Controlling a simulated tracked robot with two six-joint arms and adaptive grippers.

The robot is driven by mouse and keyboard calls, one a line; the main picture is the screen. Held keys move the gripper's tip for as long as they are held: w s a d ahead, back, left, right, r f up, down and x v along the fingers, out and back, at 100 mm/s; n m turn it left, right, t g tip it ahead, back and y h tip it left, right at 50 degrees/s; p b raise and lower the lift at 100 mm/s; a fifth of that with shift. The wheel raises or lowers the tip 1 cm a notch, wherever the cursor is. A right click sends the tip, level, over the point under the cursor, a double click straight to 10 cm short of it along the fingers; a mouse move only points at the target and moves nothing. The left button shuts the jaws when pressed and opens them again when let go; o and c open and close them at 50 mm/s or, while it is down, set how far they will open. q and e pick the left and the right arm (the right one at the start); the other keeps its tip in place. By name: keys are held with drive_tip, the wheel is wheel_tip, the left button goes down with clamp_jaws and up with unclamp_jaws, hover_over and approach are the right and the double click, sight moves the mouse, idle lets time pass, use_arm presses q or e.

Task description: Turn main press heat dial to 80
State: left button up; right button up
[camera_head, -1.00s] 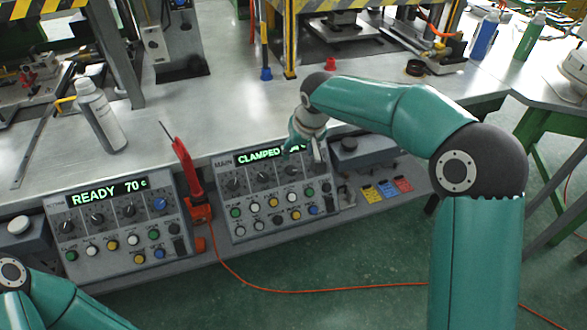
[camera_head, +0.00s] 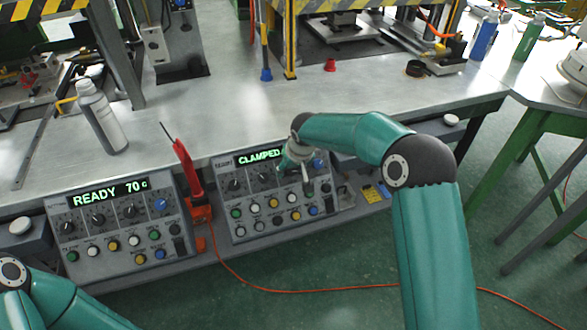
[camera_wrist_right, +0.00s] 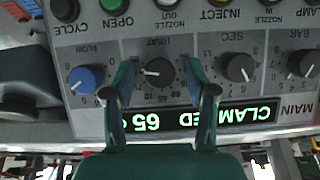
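The main press panel (camera_head: 240,222) is the right control box; its display (camera_wrist_right: 210,117) reads CLAMPED 65 upside down in the right wrist view. The black heat dial (camera_wrist_right: 158,72) sits in that view's middle, its white mark pointing left. My right gripper (camera_wrist_right: 161,78) is open, one finger on each side of the heat dial, with visible gaps between. In the head view my right gripper (camera_head: 303,170) is over the panel's upper right part and hides the heat dial. My left arm shows at the lower left; its gripper is out of view.
The blue flow dial (camera_wrist_right: 85,79) and black sec dial (camera_wrist_right: 239,68) flank the heat dial. A second panel (camera_head: 110,250) reading READY 70 stands left. A red tool (camera_head: 187,170) stands upright between the panels. A white bottle (camera_head: 101,117) stands on the table.

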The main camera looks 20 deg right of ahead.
clamp_jaws()
drive_tip(key=shift+a+f+n+h+b, duration=0.1)
drive_tip(key=shift+f+n+h+b, duration=0.15)
drive_tip(key=shift+n+b, duration=0.5)
drive_tip(key=shift+r+h+b, duration=0.2)
drive_tip(key=shift+h+b, duration=0.05)
drive_tip(key=shift+b, duration=0.35)
drive_tip(key=shift+r, duration=0.1)
unclamp_jaws()
